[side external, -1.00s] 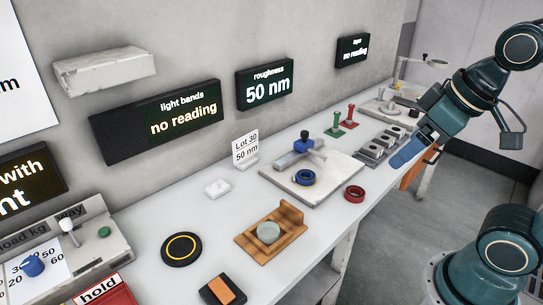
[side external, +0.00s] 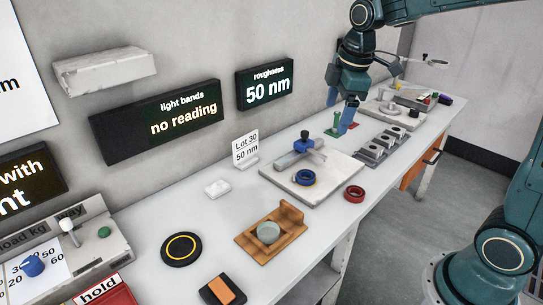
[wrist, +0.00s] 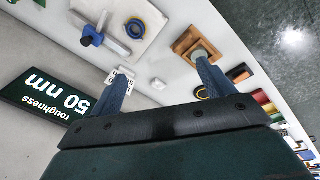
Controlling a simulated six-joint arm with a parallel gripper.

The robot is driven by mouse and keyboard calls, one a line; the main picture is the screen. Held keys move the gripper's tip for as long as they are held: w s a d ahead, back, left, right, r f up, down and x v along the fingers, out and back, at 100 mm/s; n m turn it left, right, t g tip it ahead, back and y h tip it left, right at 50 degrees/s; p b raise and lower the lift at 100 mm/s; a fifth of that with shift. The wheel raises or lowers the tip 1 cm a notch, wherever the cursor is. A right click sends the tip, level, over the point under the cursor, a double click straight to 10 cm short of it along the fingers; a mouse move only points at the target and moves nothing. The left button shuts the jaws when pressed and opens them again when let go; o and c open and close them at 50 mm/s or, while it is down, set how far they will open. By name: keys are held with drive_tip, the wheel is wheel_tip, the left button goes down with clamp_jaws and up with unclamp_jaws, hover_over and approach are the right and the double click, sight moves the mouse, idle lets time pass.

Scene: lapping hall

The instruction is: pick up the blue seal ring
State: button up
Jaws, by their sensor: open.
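The blue seal ring (side external: 305,178) lies flat on the pale square plate (side external: 318,191) on the bench. In the wrist view the ring (wrist: 136,28) shows at the top, on the same plate. My gripper (side external: 342,112) is above the far part of the bench, behind and to the right of the ring in the side view, and well apart from it. In the wrist view its two blue fingers (wrist: 162,72) are spread wide with nothing held between them.
A blue-knobbed block (side external: 304,143) stands on the plate behind the ring. A red ring (side external: 354,194) lies right of the plate. A wooden holder (side external: 276,238) with a grey-green disc, a lot card (side external: 246,150) and grey blocks (side external: 380,148) are nearby. Wall displays (side external: 265,84) hang behind.

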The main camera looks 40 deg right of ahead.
drive_tip(key=w+d+f+n+g, duration=0.1)
drive_tip(key=w+d+f+n, duration=0.3)
drive_tip(key=w, duration=0.3)
drive_tip(key=n+g, duration=0.1)
drive_tip(key=n, duration=0.3)
hover_over(306, 171)
drive_tip(key=s+a, duration=0.1)
wheel_tip(306, 171, down, 10)
drive_tip(key=shift+s+a+r, duration=0.1)
drive_tip(key=shift+s, duration=0.05)
drive_tip(key=shift+a+f, duration=0.15)
drive_tip(key=shift+f, duration=6.75)
drive_tip(key=c, duration=1.2)
drive_tip(key=shift+o, duration=0.2)
drive_tip(key=shift+r, duration=0.15)
wheel_tip(306, 171, up, 20)
